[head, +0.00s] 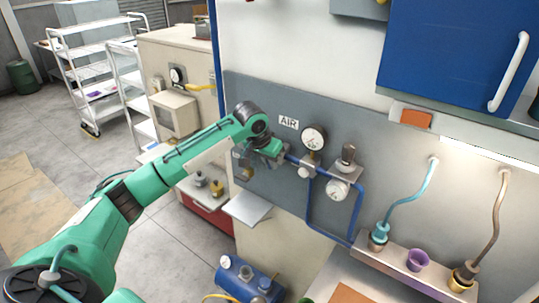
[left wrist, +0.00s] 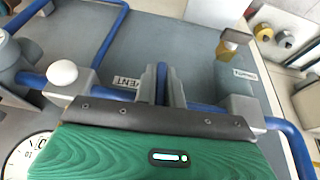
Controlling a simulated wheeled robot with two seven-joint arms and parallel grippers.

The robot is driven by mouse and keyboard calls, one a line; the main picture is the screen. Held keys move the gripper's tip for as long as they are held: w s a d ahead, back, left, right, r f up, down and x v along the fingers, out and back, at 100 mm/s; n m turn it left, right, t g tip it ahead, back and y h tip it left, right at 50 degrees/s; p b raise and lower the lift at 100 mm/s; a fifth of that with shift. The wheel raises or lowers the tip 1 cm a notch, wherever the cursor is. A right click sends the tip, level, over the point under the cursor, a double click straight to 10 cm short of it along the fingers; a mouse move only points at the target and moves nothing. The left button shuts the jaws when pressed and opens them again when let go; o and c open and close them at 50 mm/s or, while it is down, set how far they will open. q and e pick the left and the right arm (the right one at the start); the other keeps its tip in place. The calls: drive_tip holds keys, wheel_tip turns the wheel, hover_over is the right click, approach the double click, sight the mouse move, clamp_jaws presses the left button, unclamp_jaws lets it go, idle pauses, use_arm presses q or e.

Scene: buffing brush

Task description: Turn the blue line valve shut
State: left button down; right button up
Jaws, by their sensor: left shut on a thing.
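A blue pipe (head: 309,211) runs along the grey panel, and it also shows in the left wrist view (left wrist: 115,92) on both sides of my gripper. My left gripper (head: 270,148) reaches the panel at the left end of this pipe, below the AIR label. In the left wrist view my left gripper (left wrist: 163,84) is shut, with a thin blue piece, likely the valve handle (left wrist: 162,80), between its grey fingers. The valve body is mostly hidden behind the gripper in both views, so the handle's exact angle is hard to tell. My right gripper is not in view.
A pressure gauge (head: 313,138) and a regulator (head: 341,178) sit just right of my left gripper. A brass fitting (left wrist: 232,42) is on the panel. A blue cabinet (head: 450,60) hangs at the upper right.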

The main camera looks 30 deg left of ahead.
use_arm(q)
drive_tip(key=shift+w+a+r+y, duration=0.1)
drive_tip(key=shift+w+r+y, duration=0.1)
drive_tip(key=shift+r+y, duration=0.25)
drive_tip(key=c, duration=1.5)
unclamp_jaws()
drive_tip(key=shift+f, duration=0.3)
drive_tip(key=shift+s+r, duration=0.1)
drive_tip(key=shift+r, duration=0.05)
drive_tip(key=b+v, duration=0.4)
drive_tip(key=v, duration=0.9)
drive_tip(key=shift+s+r+b, duration=0.15)
drive_tip(key=shift+b, duration=0.2)
